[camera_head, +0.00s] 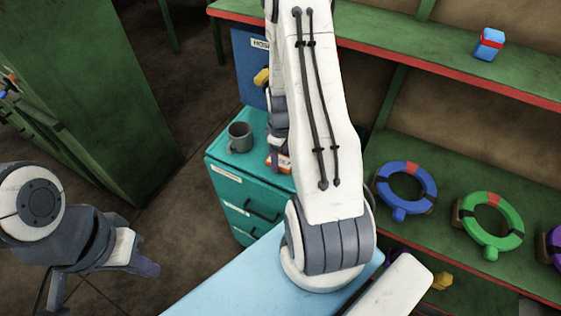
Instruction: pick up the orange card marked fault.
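An orange and white card (284,163) lies on top of the teal drawer cabinet (222,162), beside the grey mug. It is mostly hidden by my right arm, and I cannot read its marking. My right gripper (274,160) points down at the card's left end. It is largely behind the arm, so I cannot tell whether its fingers are apart or touch the card. My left gripper (145,258) is low at the left, away from the cabinet, over the floor. Nothing shows in it, and its finger gap is unclear.
A grey mug (240,137) stands on the cabinet. Behind is a blue board (250,68) with a yellow item (262,77). Green shelves at right hold a blue ring (406,188), a green ring (492,219) and a blue-red block (489,44). A green locker (90,90) stands left.

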